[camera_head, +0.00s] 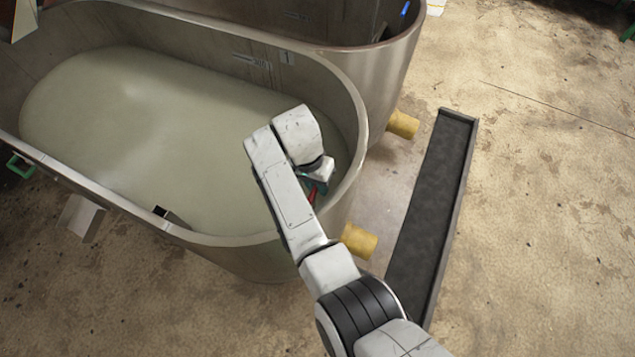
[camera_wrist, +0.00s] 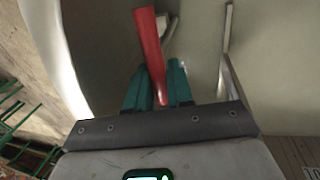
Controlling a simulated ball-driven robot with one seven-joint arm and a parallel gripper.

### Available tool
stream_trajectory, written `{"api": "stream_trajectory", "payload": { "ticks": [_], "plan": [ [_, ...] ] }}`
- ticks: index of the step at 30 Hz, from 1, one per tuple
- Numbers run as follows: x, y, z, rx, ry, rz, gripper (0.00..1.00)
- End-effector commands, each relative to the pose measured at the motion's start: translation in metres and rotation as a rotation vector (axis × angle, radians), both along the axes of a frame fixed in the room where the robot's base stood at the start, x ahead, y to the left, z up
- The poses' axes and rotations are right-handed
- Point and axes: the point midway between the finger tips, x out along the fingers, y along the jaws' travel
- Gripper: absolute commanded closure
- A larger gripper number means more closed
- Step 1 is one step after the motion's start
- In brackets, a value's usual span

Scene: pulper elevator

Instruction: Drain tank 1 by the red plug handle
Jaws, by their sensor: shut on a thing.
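Tank 1 (camera_head: 352,100) is a large oval metal tank holding a pale, milky liquid (camera_head: 130,130). My gripper (camera_wrist: 157,85) is over the tank's near right end, inside the rim. In the wrist view its teal fingers are shut on the red plug handle (camera_wrist: 151,45), a flat red bar that stands up between them. In the head view my arm covers most of the handle, and only a small red part (camera_head: 312,193) shows beside the gripper. The plug's lower end and the drain are hidden. A yellow outlet pipe (camera_head: 359,241) sticks out of this tank's near right end.
A second metal tank (camera_head: 385,62) stands behind, with its own yellow outlet pipe (camera_head: 403,124). A long dark channel (camera_head: 432,215) lies on the floor to the right of the outlets. The concrete floor (camera_head: 550,180) further right is clear.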

Motion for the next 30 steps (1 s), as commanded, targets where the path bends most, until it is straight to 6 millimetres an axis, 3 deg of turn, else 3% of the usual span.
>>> {"api": "stream_trajectory", "payload": {
  "ticks": [8,22,30],
  "plan": [
    [0.001,0.001,0.02,0.001,-0.001,0.0,1.0],
    [0.001,0.0,0.09,0.0,-0.002,-0.001,1.0],
    [0.001,0.001,0.098,0.001,-0.003,-0.001,1.0]
  ]
}}
